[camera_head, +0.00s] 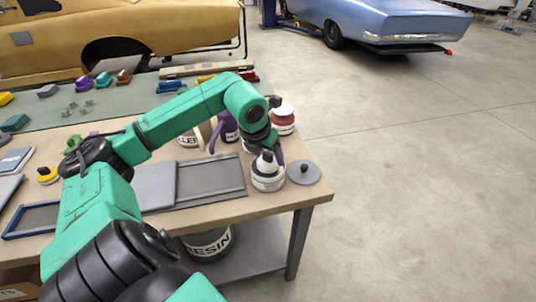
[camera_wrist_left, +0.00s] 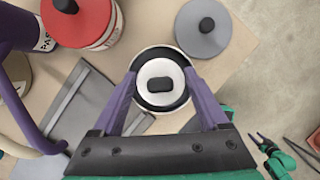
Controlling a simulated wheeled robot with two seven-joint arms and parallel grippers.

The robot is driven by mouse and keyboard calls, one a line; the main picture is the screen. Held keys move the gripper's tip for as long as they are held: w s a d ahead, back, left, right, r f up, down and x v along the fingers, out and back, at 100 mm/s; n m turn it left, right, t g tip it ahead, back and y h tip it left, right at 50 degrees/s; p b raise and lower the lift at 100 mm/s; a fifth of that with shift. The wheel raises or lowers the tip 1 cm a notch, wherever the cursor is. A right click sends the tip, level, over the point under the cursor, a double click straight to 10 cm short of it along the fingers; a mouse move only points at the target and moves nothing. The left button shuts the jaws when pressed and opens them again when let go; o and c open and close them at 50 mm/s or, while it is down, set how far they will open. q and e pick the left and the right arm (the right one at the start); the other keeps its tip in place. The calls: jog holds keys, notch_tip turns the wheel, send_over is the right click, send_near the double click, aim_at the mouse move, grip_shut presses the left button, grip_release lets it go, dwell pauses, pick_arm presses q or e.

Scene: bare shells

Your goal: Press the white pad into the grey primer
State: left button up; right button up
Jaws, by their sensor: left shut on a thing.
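The white pad (camera_wrist_left: 160,74), a round disc with a black knob, is between the purple fingers of my left gripper (camera_wrist_left: 160,84) in the left wrist view. In the head view my left gripper (camera_head: 273,155) is shut on the pad (camera_head: 265,162) at the mouth of a white pot (camera_head: 268,184) near the table's right end. From above, the pad lies inside the pot's pale rim (camera_wrist_left: 138,63), with a dark ring around it. The grey primer's surface is mostly hidden under the pad; I cannot tell whether they touch. Green and dark parts, possibly my right gripper (camera_wrist_left: 277,152), show small at the lower right.
A grey lid with a black knob (camera_head: 303,173) lies right of the pot. A red-lidded pot (camera_head: 282,120) and a purple jug (camera_head: 228,127) stand behind. A flat grey tray (camera_head: 210,180) lies left. The floor to the right is clear.

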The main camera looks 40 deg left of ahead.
aim_at(268, 153)
pick_arm(q)
jog(key=shift+f+b, duration=0.4)
dwell(0.6)
dwell(0.9)
notch_tip(268, 153, up, 7)
jog(key=p, duration=0.5)
jog(key=shift+r, duration=0.1)
dwell(0.3)
dwell(0.4)
